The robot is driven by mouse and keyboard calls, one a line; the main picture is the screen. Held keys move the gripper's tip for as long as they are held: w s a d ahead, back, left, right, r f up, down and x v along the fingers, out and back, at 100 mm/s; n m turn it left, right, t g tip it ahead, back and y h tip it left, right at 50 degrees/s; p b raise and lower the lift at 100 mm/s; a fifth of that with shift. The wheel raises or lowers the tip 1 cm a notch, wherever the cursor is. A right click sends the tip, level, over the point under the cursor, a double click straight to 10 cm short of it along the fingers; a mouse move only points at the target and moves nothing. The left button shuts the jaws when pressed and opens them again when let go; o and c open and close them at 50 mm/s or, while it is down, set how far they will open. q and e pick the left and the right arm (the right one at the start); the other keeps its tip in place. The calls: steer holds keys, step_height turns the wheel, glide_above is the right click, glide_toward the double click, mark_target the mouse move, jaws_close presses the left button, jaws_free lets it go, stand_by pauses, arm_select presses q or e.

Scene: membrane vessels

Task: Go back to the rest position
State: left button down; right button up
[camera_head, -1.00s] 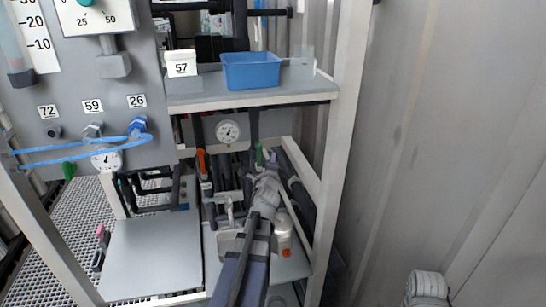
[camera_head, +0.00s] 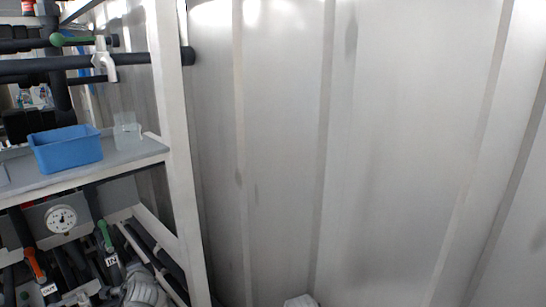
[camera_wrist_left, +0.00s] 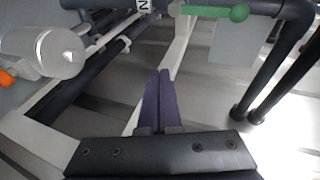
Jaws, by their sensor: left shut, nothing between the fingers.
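My left gripper (camera_wrist_left: 162,100) shows in the left wrist view, with its two dark purple fingers together and nothing between them. It points toward the pipework below the shelf. In the head view only a grey ribbed part of my left arm shows at the bottom left, in front of the lower pipes. The fingers cannot be made out there. My right gripper is not in view.
A blue bin (camera_head: 67,150) and a clear beaker (camera_head: 127,132) stand on the shelf (camera_head: 90,177). Below are a gauge (camera_head: 61,219) and orange and green valve handles. A white frame post (camera_head: 180,160) stands beside the bare metal wall (camera_head: 350,150). Black pipes (camera_wrist_left: 285,60) run close by the left gripper.

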arm_select(q)
steer(key=s+d+f+n+g+h, duration=0.35)
steer(key=d+f, duration=0.25)
steer(key=d, duration=0.3)
steer(key=s+d+f+n+g+h, duration=0.2)
steer(key=s+d+f+n+g, duration=0.15)
steer(key=d+f, duration=0.35)
steer(key=s+d+f+g, duration=0.1)
steer(key=s+d, duration=0.3)
steer(key=d, duration=0.3)
steer(key=s+d+g, duration=0.2)
steer(key=s+d, duration=0.2)
steer(key=d, duration=0.3)
steer(key=s+d+f+g+h+b, duration=0.1)
steer(key=s+d+g, duration=0.1)
steer(key=s+d, duration=0.2)
steer(key=d, duration=0.3)
steer(key=shift+s+d+f+m, duration=0.15)
steer(key=shift+d+f+m, duration=0.05)
steer(key=shift+f+m, duration=0.2)
